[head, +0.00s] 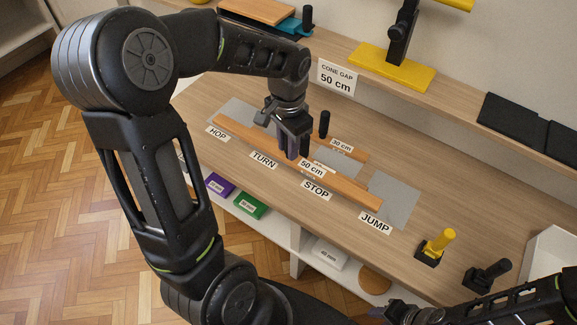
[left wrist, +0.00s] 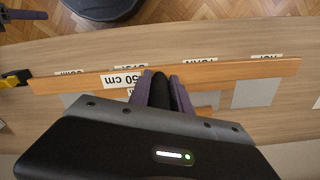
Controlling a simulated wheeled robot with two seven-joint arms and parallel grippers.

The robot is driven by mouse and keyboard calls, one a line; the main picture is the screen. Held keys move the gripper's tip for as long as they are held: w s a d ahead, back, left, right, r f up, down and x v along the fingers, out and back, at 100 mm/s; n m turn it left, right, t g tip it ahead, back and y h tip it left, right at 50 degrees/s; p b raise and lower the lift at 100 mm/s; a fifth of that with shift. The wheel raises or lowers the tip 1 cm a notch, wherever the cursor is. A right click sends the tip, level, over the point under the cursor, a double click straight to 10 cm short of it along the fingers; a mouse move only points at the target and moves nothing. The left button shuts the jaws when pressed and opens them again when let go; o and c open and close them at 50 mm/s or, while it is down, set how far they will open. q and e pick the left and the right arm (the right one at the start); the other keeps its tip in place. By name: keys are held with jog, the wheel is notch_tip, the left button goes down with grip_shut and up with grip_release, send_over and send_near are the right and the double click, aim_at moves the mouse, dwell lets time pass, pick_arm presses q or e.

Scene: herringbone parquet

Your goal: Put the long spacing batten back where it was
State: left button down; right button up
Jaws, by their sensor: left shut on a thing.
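The long spacing batten (head: 345,187) is an orange wooden strip labelled 50 cm. It runs from near the HOP label to near the JUMP label, over grey patches on the shelf top. My left gripper (head: 291,143) is above its middle, shut on the batten's dark upright handle, which the fingers mostly hide in the head view. The left wrist view shows the handle (left wrist: 160,88) between the fingers and the batten (left wrist: 230,74) crossing beneath. I cannot tell whether the batten touches the surface. My right gripper (head: 392,313) is at the bottom edge, its jaws unclear.
A shorter batten (head: 349,149) labelled 30 cm, with a black knob, lies just behind. Grey patches (head: 398,200) lie on the wooden top (head: 425,215). A raised ledge carries a CONE GAP 50 cm sign (head: 338,78).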

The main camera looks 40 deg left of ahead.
aim_at(288, 162)
pick_arm(q)
jog(key=shift+s+d+r, duration=0.15)
jog(key=shift+s, duration=0.05)
jog(key=shift+w+f+p, duration=0.1)
jog(key=shift+f+p, duration=0.2)
jog(key=shift+f, duration=2.85)
jog(key=shift+f, duration=1.9)
jog(key=shift+f, duration=0.1)
jog(key=c, duration=1.2)
grip_release()
notch_tip(288, 162, up, 12)
jog(key=shift+r, duration=0.15)
